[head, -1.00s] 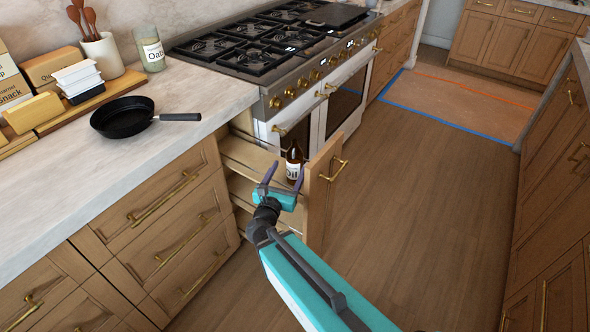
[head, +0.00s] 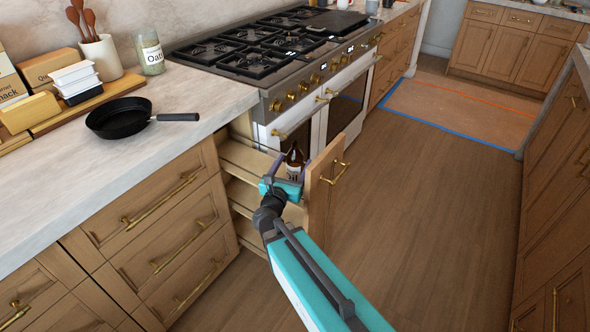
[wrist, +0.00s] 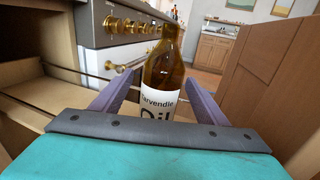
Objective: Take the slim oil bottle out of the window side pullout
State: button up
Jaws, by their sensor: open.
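The slim oil bottle (head: 295,160) is brown glass with a white label and stands upright in the open pullout (head: 247,157) beside the range. In the wrist view the bottle (wrist: 161,80) stands between the two purple fingers, its label facing me and its lower part hidden by my gripper's body. My gripper (head: 288,168) is open, with a finger on each side of the bottle. In the wrist view my gripper (wrist: 158,98) shows a gap between the left finger and the bottle; the right finger looks closer to it.
The pullout's wooden front (head: 324,187) stands just right of the bottle, and thin rails run along its shelves. The range (head: 300,90) is behind. A black pan (head: 120,117) sits on the pale counter (head: 60,175). The floor (head: 420,200) to the right is clear.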

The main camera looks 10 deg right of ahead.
dwell(0.3)
jog(key=x, duration=0.5)
jog(key=shift+d+f+p, duration=0.2)
jog(key=shift+p, duration=0.15)
dwell(0.4)
jog(key=c, duration=1.4)
jog(key=shift+o, duration=0.2)
jog(key=shift+r, duration=0.15)
